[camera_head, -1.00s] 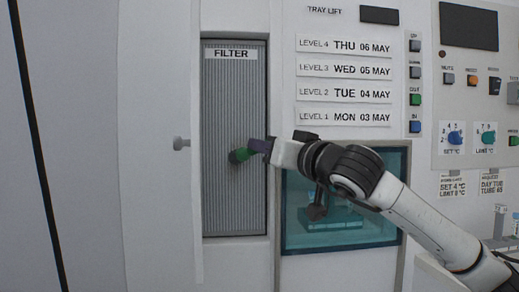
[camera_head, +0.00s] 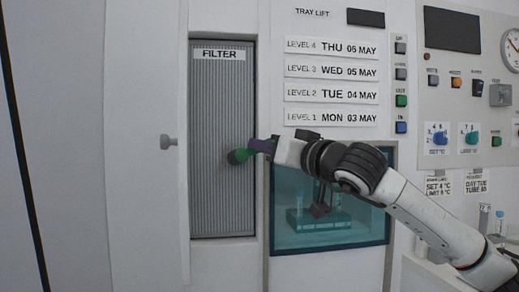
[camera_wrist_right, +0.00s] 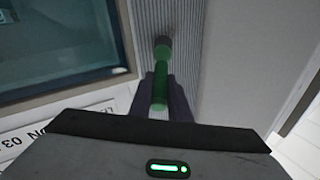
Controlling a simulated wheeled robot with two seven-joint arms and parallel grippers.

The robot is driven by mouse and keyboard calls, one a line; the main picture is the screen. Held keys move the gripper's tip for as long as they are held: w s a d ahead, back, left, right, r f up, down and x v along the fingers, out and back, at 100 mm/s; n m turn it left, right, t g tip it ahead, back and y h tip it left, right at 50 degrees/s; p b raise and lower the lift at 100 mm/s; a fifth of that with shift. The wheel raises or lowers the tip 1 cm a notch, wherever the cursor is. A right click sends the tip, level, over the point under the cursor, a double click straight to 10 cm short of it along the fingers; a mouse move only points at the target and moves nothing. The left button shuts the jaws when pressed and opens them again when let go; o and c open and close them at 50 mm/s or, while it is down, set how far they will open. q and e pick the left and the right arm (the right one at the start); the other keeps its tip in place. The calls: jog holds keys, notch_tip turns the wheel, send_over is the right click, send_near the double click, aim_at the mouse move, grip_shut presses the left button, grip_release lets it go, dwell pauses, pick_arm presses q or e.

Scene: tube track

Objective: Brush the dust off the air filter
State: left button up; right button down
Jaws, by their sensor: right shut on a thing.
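The air filter (camera_head: 222,190) is a tall grey ribbed panel labelled FILTER, set in a recess in the white wall. My right gripper (camera_head: 259,146) is shut on a green-handled brush (camera_head: 240,156) with a dark end. The brush end is at the filter's right part, a little below mid-height. In the right wrist view the green brush (camera_wrist_right: 160,90) sticks out between the fingers toward the ribbed filter (camera_wrist_right: 185,30). I cannot tell whether the bristles touch the ribs. No dust can be made out. My left gripper is not in view.
A control panel (camera_head: 465,110) with buttons and dials is further right.

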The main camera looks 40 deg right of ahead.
jog(key=shift+s+d, duration=0.25)
jog(key=shift+d, duration=0.2)
jog(key=shift+w+a, duration=0.1)
jog(key=shift+a, duration=0.1)
jog(key=w+a, duration=0.1)
jog(key=a+p, duration=0.1)
jog(key=shift+w+a+p, duration=0.3)
jog(key=shift+w+a, duration=0.05)
jog(key=shift+a, duration=0.05)
jog(key=shift+d, duration=0.15)
dwell(0.4)
jog(key=shift+s+d+b, duration=0.4)
jog(key=shift+s+d, duration=0.05)
jog(key=shift+d, duration=0.4)
jog(key=shift+s+d+b, duration=0.35)
jog(key=shift+s+d, duration=0.15)
jog(key=shift+d, duration=0.2)
